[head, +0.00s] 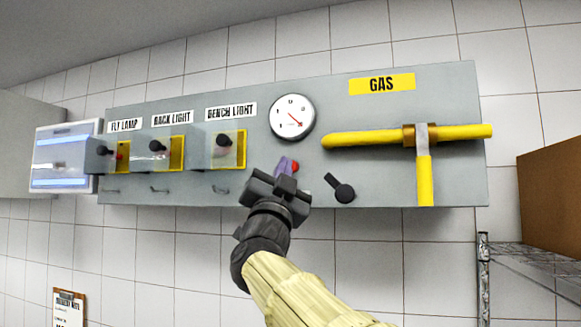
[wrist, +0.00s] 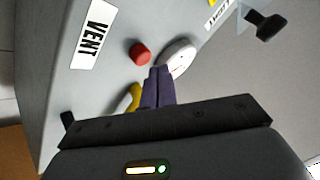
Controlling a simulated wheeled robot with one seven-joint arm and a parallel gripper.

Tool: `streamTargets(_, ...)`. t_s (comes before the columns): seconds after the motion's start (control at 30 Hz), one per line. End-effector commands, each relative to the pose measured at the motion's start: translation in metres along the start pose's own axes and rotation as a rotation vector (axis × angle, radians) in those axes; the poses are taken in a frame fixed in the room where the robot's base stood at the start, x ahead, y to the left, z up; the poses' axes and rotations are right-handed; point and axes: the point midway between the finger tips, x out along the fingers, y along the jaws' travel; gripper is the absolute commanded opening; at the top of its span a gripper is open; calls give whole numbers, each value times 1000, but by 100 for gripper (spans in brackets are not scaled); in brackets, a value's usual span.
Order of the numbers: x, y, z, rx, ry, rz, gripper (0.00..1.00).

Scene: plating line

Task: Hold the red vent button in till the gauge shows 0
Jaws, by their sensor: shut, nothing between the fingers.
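The red vent button (head: 295,167) is on the grey panel below the gauge, partly behind my gripper. In the wrist view the red button (wrist: 140,54) stands out from the panel beside a VENT label (wrist: 92,38). My gripper (head: 286,164) is shut and empty, with its purple fingers close to the panel. In the wrist view the fingertips (wrist: 160,70) are just beside the button, seemingly apart from it. The round white gauge (head: 292,117) has a red needle pointing to the lower right; its numbers are too small to read. The gauge (wrist: 178,60) is partly hidden by the fingers in the wrist view.
A black knob (head: 343,190) sits right of the button. A yellow gas pipe (head: 370,139) with a valve handle (head: 425,178) is further right. Covered light switches (head: 218,149) are to the left. A wire shelf (head: 530,256) stands at the lower right.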

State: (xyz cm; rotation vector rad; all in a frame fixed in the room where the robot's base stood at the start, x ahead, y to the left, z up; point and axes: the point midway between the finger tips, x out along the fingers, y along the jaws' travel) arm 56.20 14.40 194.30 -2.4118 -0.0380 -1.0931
Motion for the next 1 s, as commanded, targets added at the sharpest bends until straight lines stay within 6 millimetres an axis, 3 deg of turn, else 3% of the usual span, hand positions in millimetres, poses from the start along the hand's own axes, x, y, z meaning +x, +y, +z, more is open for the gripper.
streamTargets(1.0,6,4,4,0,0,0,0)
